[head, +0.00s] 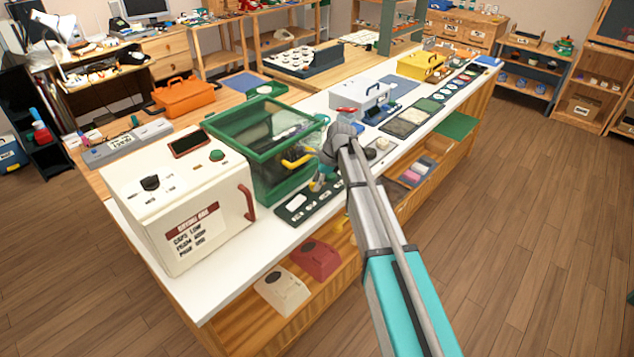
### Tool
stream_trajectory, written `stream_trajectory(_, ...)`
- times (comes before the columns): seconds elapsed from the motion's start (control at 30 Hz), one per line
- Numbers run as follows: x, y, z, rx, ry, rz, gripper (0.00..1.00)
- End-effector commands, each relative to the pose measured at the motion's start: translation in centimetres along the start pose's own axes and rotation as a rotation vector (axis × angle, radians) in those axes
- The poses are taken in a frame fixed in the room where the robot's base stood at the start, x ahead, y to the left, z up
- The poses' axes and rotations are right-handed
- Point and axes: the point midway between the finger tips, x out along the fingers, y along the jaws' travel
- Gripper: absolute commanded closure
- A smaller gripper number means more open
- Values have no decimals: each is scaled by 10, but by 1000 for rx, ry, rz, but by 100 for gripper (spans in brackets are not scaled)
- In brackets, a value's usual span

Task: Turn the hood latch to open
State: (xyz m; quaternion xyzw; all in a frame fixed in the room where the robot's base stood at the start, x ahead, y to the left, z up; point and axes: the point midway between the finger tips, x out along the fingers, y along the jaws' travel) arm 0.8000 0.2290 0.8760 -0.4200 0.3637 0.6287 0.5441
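The hood (228,135) is a green-framed box with see-through panels on the white-topped bench, right of a cream machine. A yellow bent handle (298,161), which looks like the latch, sticks out of its front right side. My arm reaches in from the lower right. My gripper (318,183) is small and partly hidden below the wrist, close to the hood's right side and just below the yellow handle. I cannot tell whether it touches the handle, or how far its fingers are apart.
The cream machine (180,205) has a black knob, a green button and a red handle. A dark tray (308,204) lies in front of the hood. A white box (372,98) and several trays stand farther along the bench (230,268). Two phone shells sit on its lower shelf. The floor at right is clear.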

Motion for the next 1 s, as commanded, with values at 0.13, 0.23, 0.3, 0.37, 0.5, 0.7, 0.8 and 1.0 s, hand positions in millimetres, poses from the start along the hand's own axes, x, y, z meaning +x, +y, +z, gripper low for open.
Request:
stream_trajectory(0.13,0,0,0,0,0,0,80)
stream_trajectory(0.23,0,0,0,0,0,0,98)
stream_trajectory(0.3,0,0,0,0,0,0,100)
stream_trajectory(0.37,0,0,0,0,0,0,100)
stream_trajectory(0.5,0,0,0,-5,0,2,100)
stream_trajectory(0.7,0,-2,0,-77,1,32,100)
stream_trajectory(0.8,0,-3,0,-137,1,57,100)
stream_trajectory(1.0,0,-2,0,-230,1,95,100)
